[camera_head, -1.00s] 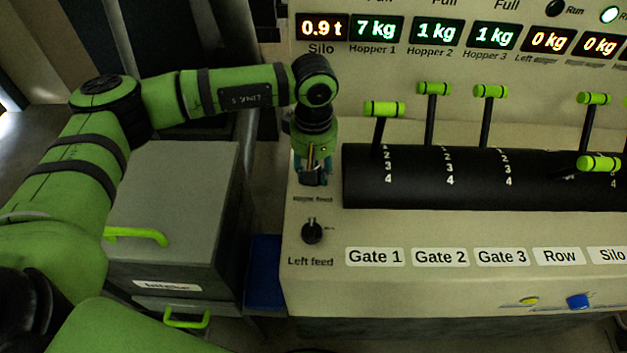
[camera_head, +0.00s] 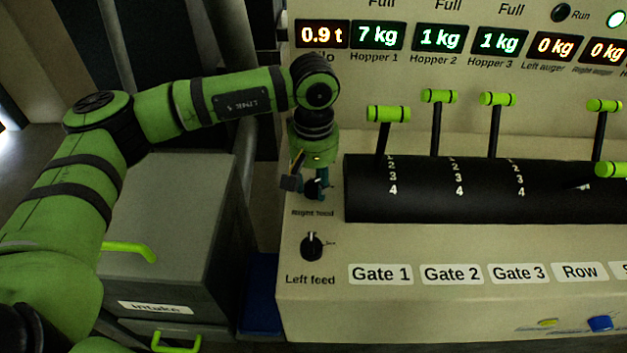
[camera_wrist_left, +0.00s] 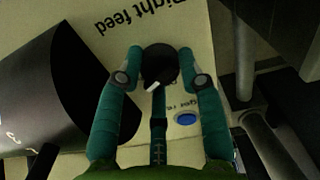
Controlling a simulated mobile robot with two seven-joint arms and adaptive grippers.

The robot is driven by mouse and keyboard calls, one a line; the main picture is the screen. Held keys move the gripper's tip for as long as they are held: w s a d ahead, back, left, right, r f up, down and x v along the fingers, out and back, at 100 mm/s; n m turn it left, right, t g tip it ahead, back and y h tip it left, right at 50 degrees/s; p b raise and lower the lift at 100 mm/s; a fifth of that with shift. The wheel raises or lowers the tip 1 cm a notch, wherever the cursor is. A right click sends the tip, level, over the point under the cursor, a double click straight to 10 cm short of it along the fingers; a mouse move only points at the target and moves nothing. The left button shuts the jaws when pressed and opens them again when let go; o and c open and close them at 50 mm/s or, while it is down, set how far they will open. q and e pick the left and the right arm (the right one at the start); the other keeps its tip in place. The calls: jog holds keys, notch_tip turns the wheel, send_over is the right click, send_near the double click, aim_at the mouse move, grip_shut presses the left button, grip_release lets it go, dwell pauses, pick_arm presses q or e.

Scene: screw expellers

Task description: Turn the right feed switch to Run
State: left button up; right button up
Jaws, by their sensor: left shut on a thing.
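The right feed switch is a round black knob with a white mark (camera_wrist_left: 158,66), on the cream panel above the "Right feed" label (camera_head: 312,213). In the head view the knob (camera_head: 312,187) is partly hidden by my gripper. My left gripper (camera_head: 309,184) points down at it from above. In the left wrist view its teal fingers (camera_wrist_left: 163,72) sit on both sides of the knob, shut on it. The text beside the knob is mostly covered, so I cannot read its setting. My right gripper is not in view.
The left feed knob (camera_head: 312,247) is just in front. A black drum (camera_head: 420,205) with several green-handled levers stands to the right. A grey intake cabinet (camera_head: 180,215) is to the left. Weight displays (camera_head: 440,37) line the upright panel behind. A blue button (camera_wrist_left: 186,118) is near the fingers.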

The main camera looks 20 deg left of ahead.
aim_at(313, 182)
pick_arm(q)
jog(key=o, duration=1.2)
jog(key=shift+c, duration=0.2)
notch_tip(313, 182, up, 12)
